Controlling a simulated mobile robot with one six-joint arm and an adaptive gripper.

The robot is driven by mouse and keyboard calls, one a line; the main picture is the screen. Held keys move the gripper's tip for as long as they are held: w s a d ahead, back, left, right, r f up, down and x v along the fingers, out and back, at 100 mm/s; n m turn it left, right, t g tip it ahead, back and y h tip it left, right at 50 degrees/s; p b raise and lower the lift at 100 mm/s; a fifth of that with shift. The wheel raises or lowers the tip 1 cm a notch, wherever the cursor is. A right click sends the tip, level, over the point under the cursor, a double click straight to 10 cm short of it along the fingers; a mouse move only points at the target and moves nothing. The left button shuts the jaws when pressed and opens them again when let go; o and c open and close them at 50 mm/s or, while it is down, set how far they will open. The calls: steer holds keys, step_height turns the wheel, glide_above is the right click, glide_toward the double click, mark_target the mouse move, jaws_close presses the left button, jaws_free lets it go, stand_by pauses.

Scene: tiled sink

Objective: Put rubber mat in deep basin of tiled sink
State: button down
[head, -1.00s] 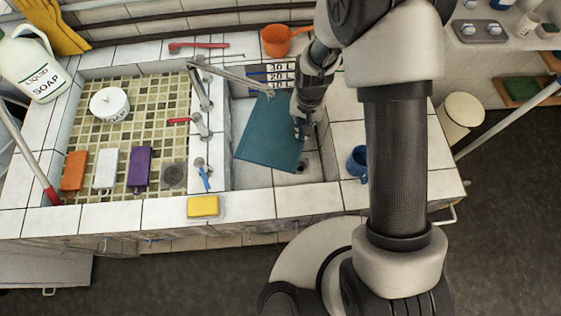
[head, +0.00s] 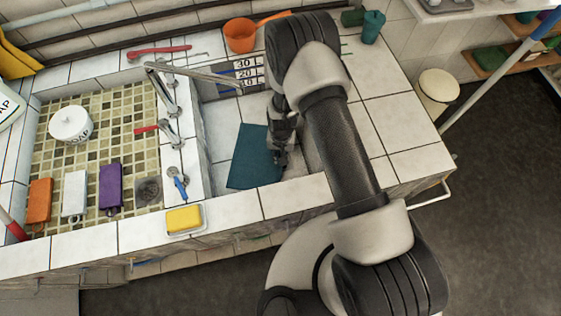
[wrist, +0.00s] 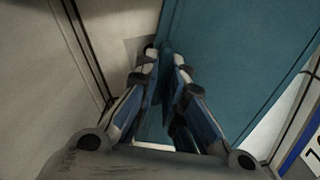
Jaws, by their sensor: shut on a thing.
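The rubber mat (head: 252,162) is a flat teal sheet inside the deep basin (head: 222,121), the right-hand one with white tiled walls. My gripper (head: 281,158) reaches down into this basin at the mat's right side. In the wrist view my gripper (wrist: 166,58) is shut on the edge of the mat (wrist: 232,62), which spreads out beyond the fingers to the right. I cannot tell whether the mat's underside rests on the basin floor. My arm hides the basin's right part and its drain.
The shallow basin on the left has mosaic tiles (head: 92,113), a white soap pot (head: 70,126) and orange, white and purple blocks. Faucets (head: 170,135) stand on the divider. A yellow sponge (head: 184,219) lies on the front rim. An orange pot (head: 240,36) stands behind.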

steer(key=shift+f+b, duration=0.65)
steer(key=shift+f, duration=1.65)
steer(key=shift+f, duration=0.1)
steer(key=c, duration=1.7)
jaws_free()
